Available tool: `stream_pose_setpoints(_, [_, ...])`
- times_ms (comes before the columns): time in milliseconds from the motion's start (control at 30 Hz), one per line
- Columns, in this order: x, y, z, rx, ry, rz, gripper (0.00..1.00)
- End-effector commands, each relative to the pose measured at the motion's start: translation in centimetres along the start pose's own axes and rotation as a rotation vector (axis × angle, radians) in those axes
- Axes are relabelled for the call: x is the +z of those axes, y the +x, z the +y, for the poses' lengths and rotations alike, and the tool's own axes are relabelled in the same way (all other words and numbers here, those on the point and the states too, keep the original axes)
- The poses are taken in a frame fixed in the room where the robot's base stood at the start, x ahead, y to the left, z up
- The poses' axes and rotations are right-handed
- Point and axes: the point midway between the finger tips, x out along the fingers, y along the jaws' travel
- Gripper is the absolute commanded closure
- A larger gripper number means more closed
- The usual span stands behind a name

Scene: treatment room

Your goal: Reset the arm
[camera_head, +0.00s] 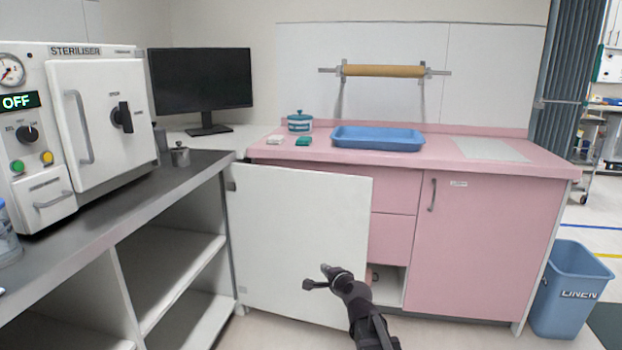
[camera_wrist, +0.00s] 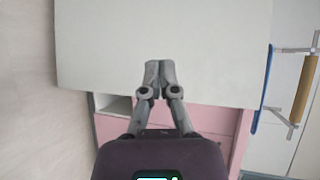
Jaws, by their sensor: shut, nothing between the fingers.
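My gripper (camera_wrist: 159,74) shows in the wrist view with its two grey fingers together and nothing between them. In the head view my arm reaches up from the bottom middle, and my gripper (camera_head: 308,284) is in front of the open cabinet door (camera_head: 295,240). The door's pale inner face also fills much of the wrist view (camera_wrist: 160,40). I cannot tell whether the fingertips touch the door.
The pink cabinet (camera_head: 480,240) has a blue tray (camera_head: 378,146) on its counter. A steriliser (camera_head: 85,120) reading OFF and a dark monitor (camera_head: 200,85) stand at left. Open shelves (camera_head: 180,260) are left of the door. A blue linen bin (camera_head: 565,290) stands at right.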

Motion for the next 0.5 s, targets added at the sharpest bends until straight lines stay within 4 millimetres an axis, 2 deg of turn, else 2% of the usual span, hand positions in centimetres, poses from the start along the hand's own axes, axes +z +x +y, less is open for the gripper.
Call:
stream_pose_setpoints(233, [0.7, -4.0, 5.4, 0.286, -0.382, -0.134, 1.00])
stream_pose_setpoints(500, [-0.3, -10.2, 11.4, 0.618, -0.735, -0.314, 1.00])
